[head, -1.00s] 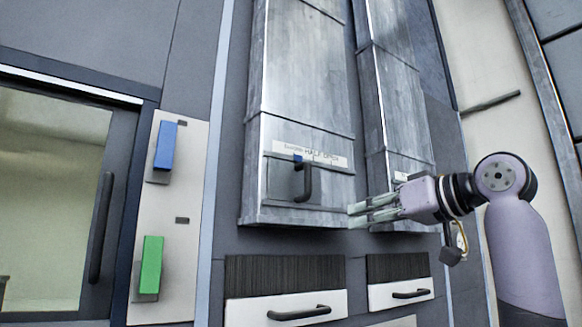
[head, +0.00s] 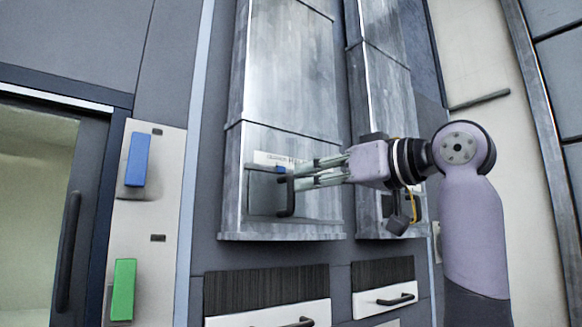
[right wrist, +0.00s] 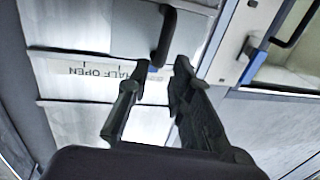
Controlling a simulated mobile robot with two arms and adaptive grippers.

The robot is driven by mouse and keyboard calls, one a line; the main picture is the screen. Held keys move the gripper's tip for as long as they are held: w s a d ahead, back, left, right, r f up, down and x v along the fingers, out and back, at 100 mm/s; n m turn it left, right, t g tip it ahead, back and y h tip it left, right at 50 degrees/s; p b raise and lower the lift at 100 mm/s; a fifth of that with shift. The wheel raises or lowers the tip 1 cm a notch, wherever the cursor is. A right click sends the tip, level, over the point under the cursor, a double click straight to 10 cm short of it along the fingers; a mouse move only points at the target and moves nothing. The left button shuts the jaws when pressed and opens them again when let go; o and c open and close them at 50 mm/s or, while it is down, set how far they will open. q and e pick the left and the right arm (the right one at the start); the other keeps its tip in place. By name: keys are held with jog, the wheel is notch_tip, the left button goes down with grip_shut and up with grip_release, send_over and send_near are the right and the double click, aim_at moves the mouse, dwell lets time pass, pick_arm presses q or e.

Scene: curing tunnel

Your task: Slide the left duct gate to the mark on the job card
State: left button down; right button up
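The left duct gate (head: 262,196) is a grey metal plate low on the left duct. It has a dark upright handle (head: 289,197) and a blue pointer (head: 281,169) below a white scale strip (head: 264,157). In the right wrist view, upside down, the strip (right wrist: 82,69) reads "HALF OPEN" and the handle (right wrist: 163,38) lies just beyond my fingertips. My right gripper (head: 296,176) is open at the handle's upper right; its fingers (right wrist: 157,78) are apart. I cannot tell whether they touch the handle. My left gripper is not in view. I cannot make out the job card.
A second duct (head: 385,95) stands to the right, partly behind my right arm. Left are a blue block (head: 137,158) and a green block (head: 123,289) on a pale panel, beside a glazed door (head: 35,205). Drawers (head: 268,318) with dark handles sit below the ducts.

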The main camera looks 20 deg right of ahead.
aim_at(292, 182)
jog(key=p+x, duration=0.2)
jog(key=x, duration=0.3)
jog(key=shift+w+a, duration=0.15)
jog(key=shift+w, duration=0.05)
jog(key=shift+c, duration=0.5)
grip_shut()
